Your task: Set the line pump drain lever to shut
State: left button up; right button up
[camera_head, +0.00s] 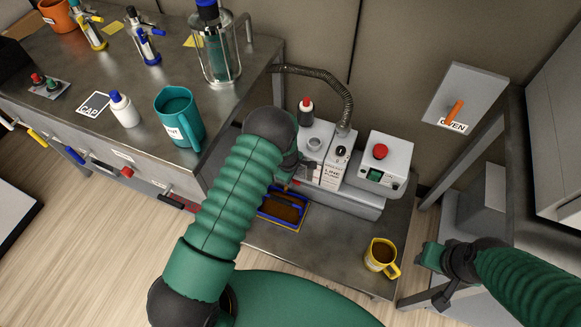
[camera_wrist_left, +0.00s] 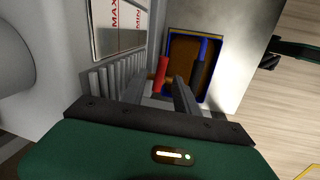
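The line pump (camera_head: 333,172) is a pale grey unit with a LINE label, on the lower metal shelf. Its red drain lever (camera_wrist_left: 161,74) shows in the left wrist view, low on the pump and sticking out from beside a ribbed grey part. My left gripper (camera_head: 298,172) is in front of the pump, and the arm hides much of that area in the head view. In the left wrist view its two fingers (camera_wrist_left: 160,92) are apart, with the lever between or just beyond their tips; contact is unclear. My right gripper (camera_head: 436,268) hangs at the lower right, away from the pump.
A blue-rimmed tray with brown contents (camera_head: 284,208) lies below the pump's front, also in the left wrist view (camera_wrist_left: 218,72). A yellow mug (camera_head: 381,256) stands at the shelf's front right. A teal jug (camera_head: 180,118) stands on the bench. A grey box with a red button (camera_head: 382,160) adjoins the pump.

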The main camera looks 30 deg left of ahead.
pick_arm(q)
notch_tip(320, 180, up, 14)
jog(key=s+p, duration=0.2)
jog(key=p, duration=0.2)
jog(key=shift+s, duration=0.4)
